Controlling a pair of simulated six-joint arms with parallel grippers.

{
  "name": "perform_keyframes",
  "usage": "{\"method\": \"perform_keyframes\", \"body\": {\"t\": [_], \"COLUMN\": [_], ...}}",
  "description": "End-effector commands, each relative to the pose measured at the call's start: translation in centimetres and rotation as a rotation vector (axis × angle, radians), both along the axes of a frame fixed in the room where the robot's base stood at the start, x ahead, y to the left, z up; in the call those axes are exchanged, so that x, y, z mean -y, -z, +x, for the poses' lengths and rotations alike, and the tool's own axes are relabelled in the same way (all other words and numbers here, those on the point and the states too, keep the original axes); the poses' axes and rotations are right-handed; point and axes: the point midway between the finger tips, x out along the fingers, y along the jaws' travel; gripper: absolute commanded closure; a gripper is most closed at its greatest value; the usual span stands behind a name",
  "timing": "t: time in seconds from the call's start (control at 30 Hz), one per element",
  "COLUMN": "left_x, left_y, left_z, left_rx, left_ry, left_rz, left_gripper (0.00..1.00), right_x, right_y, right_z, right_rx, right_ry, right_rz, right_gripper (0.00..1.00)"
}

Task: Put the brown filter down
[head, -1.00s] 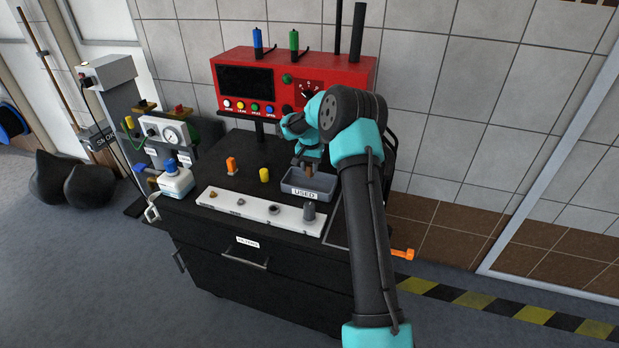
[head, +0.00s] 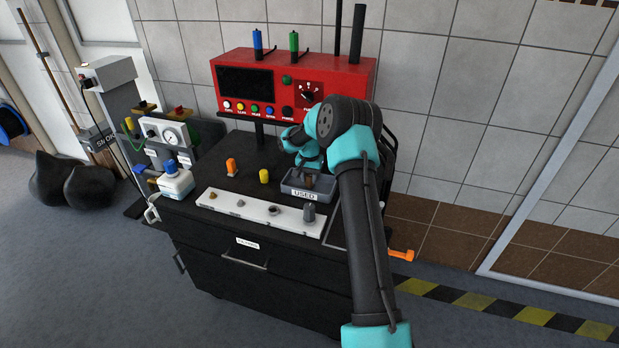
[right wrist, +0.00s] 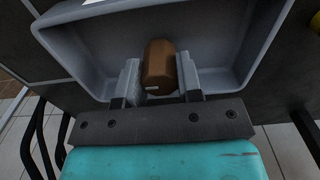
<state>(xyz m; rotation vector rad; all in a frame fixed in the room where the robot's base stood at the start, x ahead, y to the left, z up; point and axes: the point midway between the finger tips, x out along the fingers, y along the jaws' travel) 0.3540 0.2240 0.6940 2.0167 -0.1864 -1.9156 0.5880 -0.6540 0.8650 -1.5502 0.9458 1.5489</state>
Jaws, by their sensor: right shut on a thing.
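The brown filter (right wrist: 160,58) is between the two fingers of my right gripper (right wrist: 160,78), which is shut on it. In the right wrist view the filter lies within the walls of a grey tray (right wrist: 85,50). In the head view the tray labelled USED (head: 288,188) stands at the right of the black cart top, and the right gripper (head: 311,178) reaches down into it. The fingers and filter are small and partly hidden there. Whether the filter touches the tray floor I cannot tell. My left gripper is out of view.
A white strip (head: 225,206) with several small parts lies in front of the tray. A yellow cylinder (head: 264,176) and an orange part (head: 231,166) stand to its left. A red control panel (head: 345,78) rises behind.

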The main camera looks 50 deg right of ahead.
Motion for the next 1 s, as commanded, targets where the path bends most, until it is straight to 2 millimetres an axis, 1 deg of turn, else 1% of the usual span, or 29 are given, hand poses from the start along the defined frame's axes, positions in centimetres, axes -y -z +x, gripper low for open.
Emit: {"method": "perform_keyframes", "body": {"t": [0.17, 0.2, 0.43, 0.77, 0.87, 1.0], "left_x": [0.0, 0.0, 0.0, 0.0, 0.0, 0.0], "left_y": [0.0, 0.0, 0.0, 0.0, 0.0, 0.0], "left_z": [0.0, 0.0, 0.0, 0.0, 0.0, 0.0], "left_rx": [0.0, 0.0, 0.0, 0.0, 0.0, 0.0], "left_ry": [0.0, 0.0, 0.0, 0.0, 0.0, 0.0], "left_rz": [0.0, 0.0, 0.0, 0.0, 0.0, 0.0], "left_gripper": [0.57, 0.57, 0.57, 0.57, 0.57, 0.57], "right_x": [0.0, 0.0, 0.0, 0.0, 0.0, 0.0], "right_y": [0.3, 0.3, 0.3, 0.0, -0.7, -2.6], "right_z": [0.0, 0.0, 0.0, 0.0, 0.0, 0.0], "right_rx": [-0.001, 0.0, 0.0, 0.0, 0.0, 0.002], "right_ry": [0.0, 0.0, 0.0, 0.0, 0.0, 0.001], "right_rz": [0.0, 0.0, 0.0, 0.0, 0.0, -0.001], "right_gripper": [1.0, 0.63, 0.41, 0.41, 0.41, 0.41]}}
